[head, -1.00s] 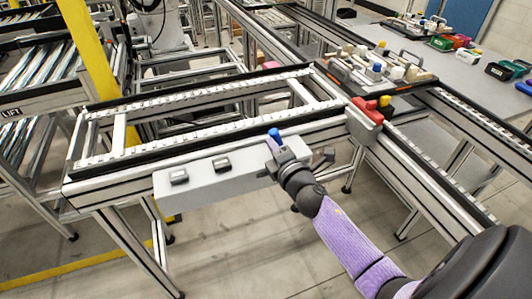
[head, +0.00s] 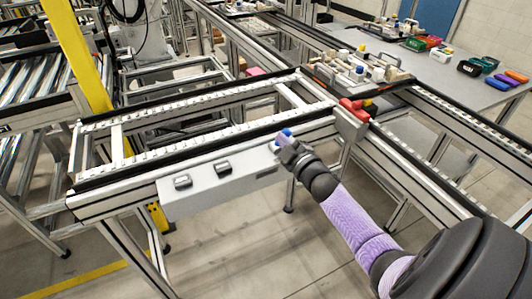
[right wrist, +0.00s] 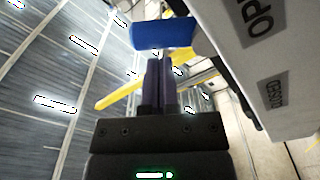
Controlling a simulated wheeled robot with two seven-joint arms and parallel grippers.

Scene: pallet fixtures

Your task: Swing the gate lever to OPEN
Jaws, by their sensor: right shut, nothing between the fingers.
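The gate lever's blue handle (head: 284,132) shows at the right end of the grey box (head: 205,190) on the conveyor's front rail. My right gripper (head: 282,143) is at that handle and hides part of it. In the right wrist view the handle (right wrist: 163,36) lies across the tips of my right gripper (right wrist: 159,62), whose fingers are shut with nothing between them. I cannot tell whether they touch the handle. A label starting "OP" (right wrist: 260,28) and a "CLOSED" label (right wrist: 274,94) are on the box's face. My left gripper is out of view.
A red block (head: 355,110) stands by the conveyor's corner, near a tray of parts (head: 362,75). A yellow post (head: 76,55) rises at the left. The floor in front is clear.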

